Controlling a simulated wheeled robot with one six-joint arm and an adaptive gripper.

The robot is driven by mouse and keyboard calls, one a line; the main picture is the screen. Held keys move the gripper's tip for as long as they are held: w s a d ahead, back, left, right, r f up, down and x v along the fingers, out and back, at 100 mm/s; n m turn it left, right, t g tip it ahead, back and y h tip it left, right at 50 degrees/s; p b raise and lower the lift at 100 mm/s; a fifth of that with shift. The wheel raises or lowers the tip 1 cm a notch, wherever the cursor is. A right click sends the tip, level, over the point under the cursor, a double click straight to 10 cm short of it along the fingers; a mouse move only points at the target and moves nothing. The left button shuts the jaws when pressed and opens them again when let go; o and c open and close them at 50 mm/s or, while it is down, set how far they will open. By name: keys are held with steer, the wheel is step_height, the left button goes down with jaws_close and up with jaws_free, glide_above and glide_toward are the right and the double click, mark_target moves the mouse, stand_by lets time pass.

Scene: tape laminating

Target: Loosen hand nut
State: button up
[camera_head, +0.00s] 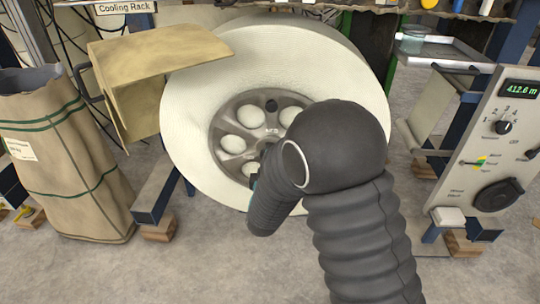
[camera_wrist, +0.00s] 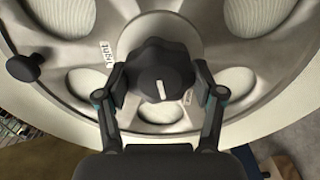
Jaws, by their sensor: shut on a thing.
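The hand nut (camera_wrist: 160,72) is a dark lobed knob with a white mark at the hub of the reel's grey metal flange (camera_wrist: 70,45). My gripper (camera_wrist: 163,92) has a finger on each side of the nut and is shut on it in the wrist view. A label reading "tight" (camera_wrist: 106,54) is on the flange to the upper left of the nut. A second label (camera_wrist: 187,97) is partly hidden near the right finger. In the head view my dark sleeved arm covers the nut, and the large white tape reel (camera_head: 350,70) stands behind it.
A small black knob (camera_wrist: 25,67) sticks out from the flange. A tan bent panel (camera_head: 150,60) and a brown sack (camera_head: 65,165) stand at the left. A control panel (camera_head: 490,150) with dials and a display reading 412.6 m stands at the right.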

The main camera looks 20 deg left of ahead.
steer(key=shift+n+p, duration=0.65)
steer(key=shift+n, duration=1.25)
steer(key=shift+f, duration=0.1)
steer(key=o, duration=1.1)
steer(key=shift+s+a, duration=0.1)
steer(key=shift+o, duration=0.2)
steer(key=v, duration=1.2)
